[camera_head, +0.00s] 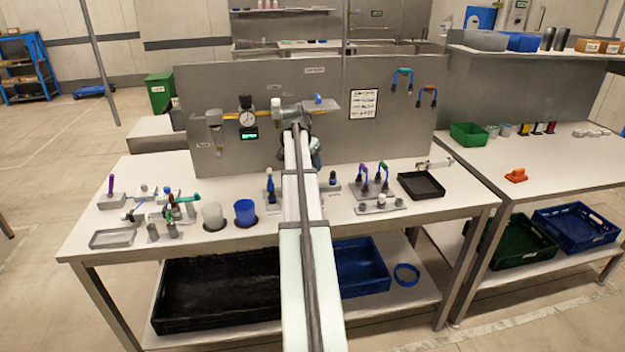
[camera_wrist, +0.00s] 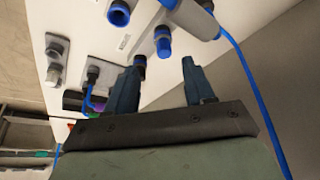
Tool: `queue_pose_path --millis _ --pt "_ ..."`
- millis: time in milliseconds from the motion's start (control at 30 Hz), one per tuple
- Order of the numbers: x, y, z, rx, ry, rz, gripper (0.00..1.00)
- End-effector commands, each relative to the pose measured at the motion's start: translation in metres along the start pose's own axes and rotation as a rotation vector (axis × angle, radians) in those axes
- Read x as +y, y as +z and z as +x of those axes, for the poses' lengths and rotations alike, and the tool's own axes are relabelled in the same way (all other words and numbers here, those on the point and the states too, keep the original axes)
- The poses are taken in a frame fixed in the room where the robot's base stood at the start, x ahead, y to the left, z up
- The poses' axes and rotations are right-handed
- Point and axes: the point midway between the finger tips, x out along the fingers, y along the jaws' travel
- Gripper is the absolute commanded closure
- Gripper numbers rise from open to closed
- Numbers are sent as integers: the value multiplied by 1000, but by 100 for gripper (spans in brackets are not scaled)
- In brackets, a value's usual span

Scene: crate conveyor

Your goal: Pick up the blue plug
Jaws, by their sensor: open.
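I cannot tell for sure which is the blue plug. In the head view, a small blue upright piece (camera_head: 270,181) stands left of my arm and a dark blue one (camera_head: 333,178) right of it. My gripper (camera_wrist: 161,65) is open and empty, apart from the fittings. In the head view it is mostly hidden behind my arm.
A grey cylinder (camera_wrist: 193,18) with a blue cable hangs close at the top of the wrist view. A gauge (camera_head: 247,119) is on the panel behind.

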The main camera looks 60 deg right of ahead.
Motion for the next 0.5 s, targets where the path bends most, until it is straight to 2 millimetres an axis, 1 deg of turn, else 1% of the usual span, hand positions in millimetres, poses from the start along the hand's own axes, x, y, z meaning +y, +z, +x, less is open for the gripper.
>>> queue_pose_path --millis 33,267,367,500 --pt "0 0 4 0 0 0 47" --pt "-1 0 12 0 0 0 47" --pt "-3 0 20 -1 0 0 47" --pt "-7 -1 38 -1 1 -1 47"
